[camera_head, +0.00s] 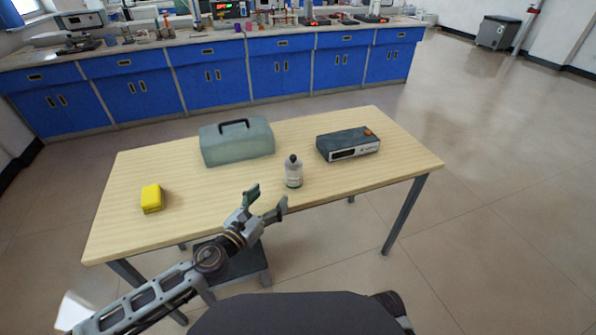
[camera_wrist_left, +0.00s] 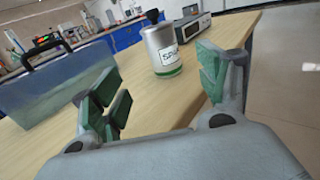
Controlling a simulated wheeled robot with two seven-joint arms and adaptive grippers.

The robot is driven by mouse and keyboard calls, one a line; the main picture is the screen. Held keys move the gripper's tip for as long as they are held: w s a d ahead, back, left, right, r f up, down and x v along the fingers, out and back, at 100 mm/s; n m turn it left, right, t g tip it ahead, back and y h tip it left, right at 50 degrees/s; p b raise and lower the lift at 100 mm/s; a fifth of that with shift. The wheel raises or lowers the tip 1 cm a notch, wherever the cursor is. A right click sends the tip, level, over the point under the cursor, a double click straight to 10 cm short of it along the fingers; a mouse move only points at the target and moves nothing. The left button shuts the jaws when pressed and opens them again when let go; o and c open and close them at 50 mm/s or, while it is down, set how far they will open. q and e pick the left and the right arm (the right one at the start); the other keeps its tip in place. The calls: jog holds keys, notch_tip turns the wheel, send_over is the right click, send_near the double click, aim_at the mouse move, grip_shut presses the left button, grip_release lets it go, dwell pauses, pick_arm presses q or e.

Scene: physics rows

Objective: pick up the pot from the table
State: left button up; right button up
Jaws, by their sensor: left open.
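The pot (camera_head: 294,176) is a small grey-white container with a black knob on top, a label and a green band near its base. It stands upright on the light wooden table (camera_head: 210,188), near its front edge. In the left wrist view the pot (camera_wrist_left: 163,48) shows beyond and between my fingers, its label partly readable. My left gripper (camera_head: 267,200) is open and empty, at the table's front edge, to the left and front of the pot, apart from it. Its green-padded fingers (camera_wrist_left: 163,95) are spread in the wrist view. My right gripper is not in view.
A grey-green case with a handle (camera_head: 237,145) stands behind and left of the pot. A dark box-shaped device (camera_head: 347,144) with an orange knob lies to its right. A yellow block (camera_head: 152,198) sits far left. Bare table lies between them. Blue cabinets (camera_head: 210,78) line the back.

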aim_at(288, 177)
pick_arm(q)
jog(key=shift+s, duration=0.1)
dwell(0.3)
jog(key=shift+x, duration=4.3)
jog(key=shift+r, duration=0.1)
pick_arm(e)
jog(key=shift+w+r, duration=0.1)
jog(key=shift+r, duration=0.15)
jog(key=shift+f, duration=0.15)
pick_arm(q)
jog(key=shift+d, duration=0.1)
